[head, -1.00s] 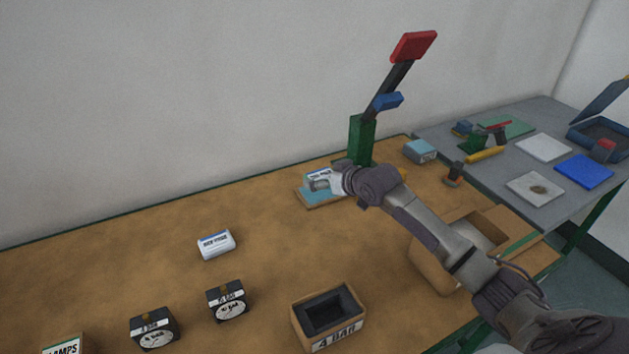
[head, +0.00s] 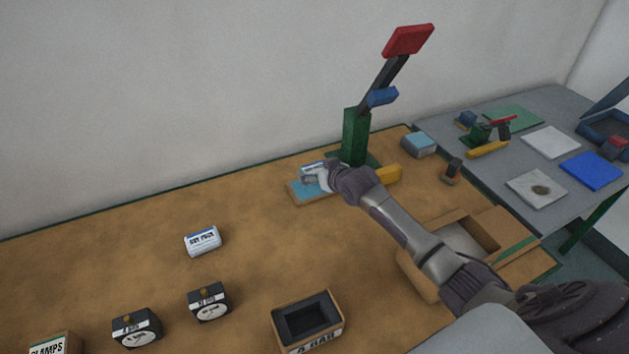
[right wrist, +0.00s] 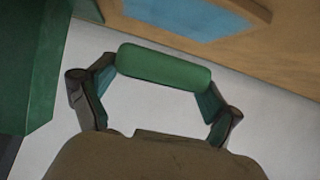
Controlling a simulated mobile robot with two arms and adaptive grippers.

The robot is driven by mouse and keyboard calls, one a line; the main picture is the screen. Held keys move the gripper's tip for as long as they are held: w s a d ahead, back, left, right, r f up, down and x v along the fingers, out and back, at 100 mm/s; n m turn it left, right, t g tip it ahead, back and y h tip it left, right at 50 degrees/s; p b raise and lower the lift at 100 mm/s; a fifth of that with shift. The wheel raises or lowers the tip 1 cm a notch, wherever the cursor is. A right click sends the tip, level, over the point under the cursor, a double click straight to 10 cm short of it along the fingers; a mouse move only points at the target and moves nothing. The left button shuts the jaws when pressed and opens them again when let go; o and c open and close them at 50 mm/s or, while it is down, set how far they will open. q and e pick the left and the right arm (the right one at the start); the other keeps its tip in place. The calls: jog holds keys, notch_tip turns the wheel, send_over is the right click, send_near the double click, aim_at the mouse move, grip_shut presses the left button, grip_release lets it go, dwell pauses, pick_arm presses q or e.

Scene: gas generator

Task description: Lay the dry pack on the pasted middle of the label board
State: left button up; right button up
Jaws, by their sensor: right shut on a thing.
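The label board (head: 299,198) lies on the brown table in front of the green press, with a light blue pasted middle. My right gripper (head: 318,175) is at this board, shut on a small pack (head: 311,166) with a white and blue labelled side in the head view. In the right wrist view the held pack (right wrist: 165,67) shows a rounded green side between the fingers, and the board's blue patch (right wrist: 188,16) lies beyond it. I cannot tell whether the pack touches the board. Another white pack (head: 202,242), lettered DRY PACK, lies on the table. My left gripper is out of view.
The green press (head: 355,135) with its red-ended lever stands close behind the board. Gauges (head: 209,302) and the 4 BAR box (head: 333,335) stand in front. The table's left middle is clear.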

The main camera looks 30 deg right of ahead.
aim_at(315, 188)
jog(key=shift+w+a+f, duration=0.15)
jog(key=shift+w+f, duration=0.05)
jog(key=shift+w, duration=0.15)
jog(key=shift+a+f, duration=0.1)
jog(key=shift+f, duration=0.2)
notch_tip(315, 188, down, 3)
jog(key=shift+f, duration=0.1)
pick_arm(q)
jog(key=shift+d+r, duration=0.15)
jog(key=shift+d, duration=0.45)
pick_arm(e)
jog(key=shift+f, duration=0.1)
jog(key=shift+f, duration=0.1)
jog(key=shift+f, duration=0.15)
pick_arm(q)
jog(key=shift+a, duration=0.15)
pick_arm(e)
jog(key=o, duration=0.9)
jog(key=shift+c, duration=0.2)
jog(key=shift+r, duration=0.2)
